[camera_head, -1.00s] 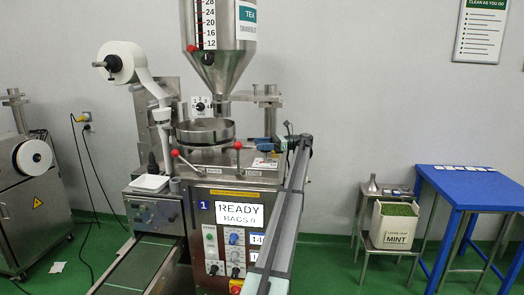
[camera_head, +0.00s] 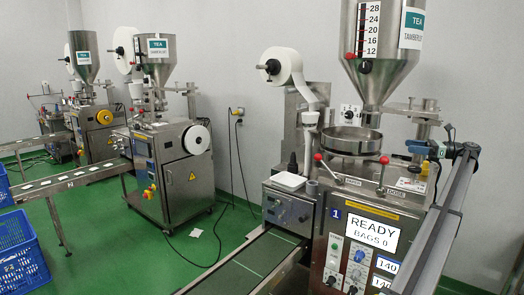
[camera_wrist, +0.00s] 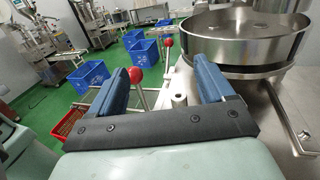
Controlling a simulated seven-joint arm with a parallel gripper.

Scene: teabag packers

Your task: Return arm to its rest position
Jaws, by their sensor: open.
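My gripper (camera_head: 418,148) is at the end of my arm, just right of the round metal pan (camera_head: 345,140) on the tea-bag machine numbered 1. In the wrist view my gripper (camera_wrist: 168,76) shows two blue fingers spread wide apart with nothing held between them. The pan (camera_wrist: 245,40) shows beyond the fingers at upper right in that view, and a red-knobbed lever (camera_wrist: 136,75) stands between and beyond the fingertips. The machine's screen (camera_head: 359,229) reads READY, BAGS 0.
A tea hopper (camera_head: 383,55) rises above the pan, and a white paper roll (camera_head: 285,66) is at its left. A green conveyor (camera_head: 245,268) leaves the machine's front left. Other packing machines (camera_head: 173,165) and blue crates (camera_head: 18,255) stand farther left. Green floor lies open between.

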